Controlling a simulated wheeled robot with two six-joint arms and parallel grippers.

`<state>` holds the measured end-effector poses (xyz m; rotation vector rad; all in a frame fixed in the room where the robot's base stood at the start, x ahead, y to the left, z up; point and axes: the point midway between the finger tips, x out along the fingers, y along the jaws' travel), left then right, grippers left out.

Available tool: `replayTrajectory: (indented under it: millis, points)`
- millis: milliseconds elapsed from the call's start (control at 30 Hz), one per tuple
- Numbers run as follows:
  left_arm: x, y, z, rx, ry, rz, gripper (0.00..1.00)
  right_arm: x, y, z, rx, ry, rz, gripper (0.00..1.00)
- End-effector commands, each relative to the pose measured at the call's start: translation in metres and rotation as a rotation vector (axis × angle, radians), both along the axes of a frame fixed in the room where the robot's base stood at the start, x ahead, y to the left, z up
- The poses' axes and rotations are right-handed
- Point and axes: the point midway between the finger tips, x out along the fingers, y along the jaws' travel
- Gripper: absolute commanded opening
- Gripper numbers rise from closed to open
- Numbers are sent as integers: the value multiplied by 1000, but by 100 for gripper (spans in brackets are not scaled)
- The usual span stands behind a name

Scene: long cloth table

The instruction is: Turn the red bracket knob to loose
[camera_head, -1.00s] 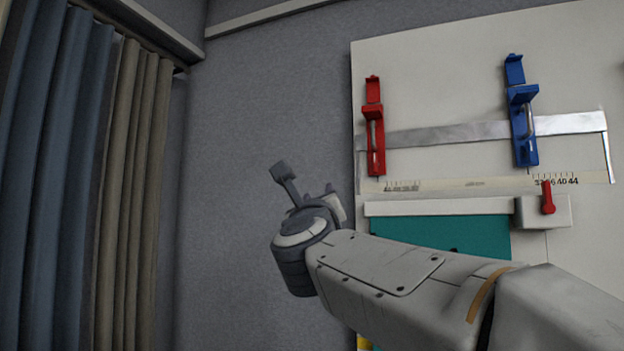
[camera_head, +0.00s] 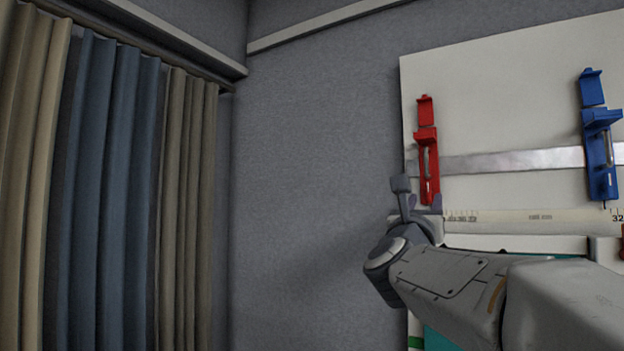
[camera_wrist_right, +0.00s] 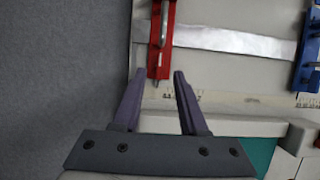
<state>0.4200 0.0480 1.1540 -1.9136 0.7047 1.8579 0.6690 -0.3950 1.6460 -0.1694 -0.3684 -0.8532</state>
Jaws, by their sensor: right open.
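The red bracket (camera_head: 427,165) is upright on the pale wall board, at the left end of a metal strip. Its lower part also shows in the right wrist view (camera_wrist_right: 161,45). I cannot make out its knob clearly. My right gripper (camera_head: 419,195) is open, at the bracket's lower end. In the right wrist view its two fingertips (camera_wrist_right: 159,75) stand to either side of the bracket's bottom end, with nothing held between them. I cannot tell whether they touch it. My left gripper is not in view.
A blue bracket (camera_head: 600,140) is at the right on the same metal strip (camera_head: 515,160). A scale strip (camera_head: 540,217) runs below. The pale board (camera_head: 500,90) ends just left of the red bracket. Grey wall (camera_head: 310,170) and curtains (camera_head: 120,180) lie further left.

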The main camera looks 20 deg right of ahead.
Motion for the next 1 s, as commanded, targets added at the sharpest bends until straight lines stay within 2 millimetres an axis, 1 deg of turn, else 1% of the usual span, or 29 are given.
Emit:
replayTrajectory:
  millis: [33, 200, 400, 633, 667, 700, 767, 1000]
  points:
    - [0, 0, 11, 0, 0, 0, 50, 6, -8, 8, 0, 3, -3, 42]
    - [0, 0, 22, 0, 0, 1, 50, 20, -24, 16, 0, 2, -1, 42]
    - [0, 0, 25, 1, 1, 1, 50, 26, -31, 17, 0, 0, 1, 42]
    - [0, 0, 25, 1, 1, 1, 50, 27, -31, 17, 0, 0, 2, 42]
    - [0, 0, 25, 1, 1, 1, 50, 27, -31, 17, 0, 1, 2, 39]
    - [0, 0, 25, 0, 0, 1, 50, 27, -31, 17, 0, 1, 2, 23]
    - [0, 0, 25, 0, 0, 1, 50, 27, -31, 17, 0, 1, 2, 0]
    - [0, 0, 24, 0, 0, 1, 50, 27, -31, 16, -2, 2, 2, 0]
